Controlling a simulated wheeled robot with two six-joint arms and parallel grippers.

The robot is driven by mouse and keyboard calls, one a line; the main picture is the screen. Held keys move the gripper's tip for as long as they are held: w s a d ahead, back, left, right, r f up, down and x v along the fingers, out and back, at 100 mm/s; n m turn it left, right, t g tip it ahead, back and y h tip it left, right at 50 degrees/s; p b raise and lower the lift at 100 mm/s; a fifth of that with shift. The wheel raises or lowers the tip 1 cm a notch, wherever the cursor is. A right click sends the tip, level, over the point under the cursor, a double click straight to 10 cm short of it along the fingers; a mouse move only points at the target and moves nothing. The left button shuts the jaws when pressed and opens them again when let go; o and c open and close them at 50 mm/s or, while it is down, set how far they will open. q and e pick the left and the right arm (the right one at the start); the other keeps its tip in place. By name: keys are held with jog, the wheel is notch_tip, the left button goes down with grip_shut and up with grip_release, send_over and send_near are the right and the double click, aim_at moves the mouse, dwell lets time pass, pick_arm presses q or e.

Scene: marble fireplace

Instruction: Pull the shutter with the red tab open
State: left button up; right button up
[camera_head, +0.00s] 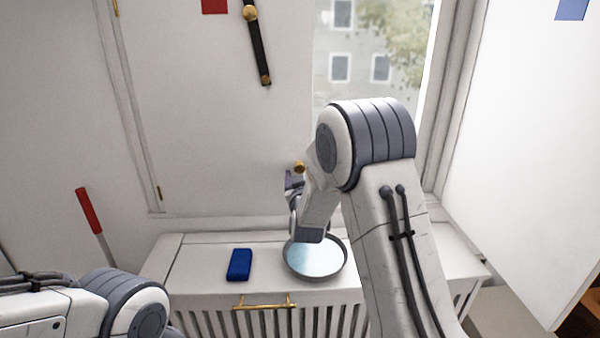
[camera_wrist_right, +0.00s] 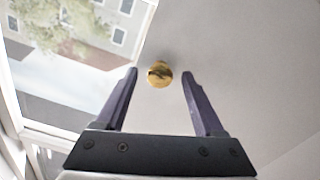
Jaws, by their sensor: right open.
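The shutter with the red tab (camera_head: 215,5) is the white panel (camera_head: 200,130) left of the window in the head view. A brass knob (camera_head: 299,167) sits near its lower right edge. In the right wrist view the same knob (camera_wrist_right: 159,74) lies between the fingertips of my right gripper (camera_wrist_right: 160,75), with a gap on each side. That gripper is open and holds nothing. In the head view my right gripper (camera_head: 292,183) is at the knob, partly hidden by its own wrist. My left arm shows at the lower left, but its gripper is out of view.
A white cabinet (camera_head: 200,262) below bears a blue block (camera_head: 239,264) and a round grey-rimmed dish (camera_head: 345,268). A black bar with brass ends (camera_head: 259,50) hangs on the shutter. Another shutter with a blue tab (camera_head: 572,9) stands at right. A red-handled stick (camera_head: 89,211) leans at left.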

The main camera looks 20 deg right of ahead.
grip_shut()
dwell(1.5)
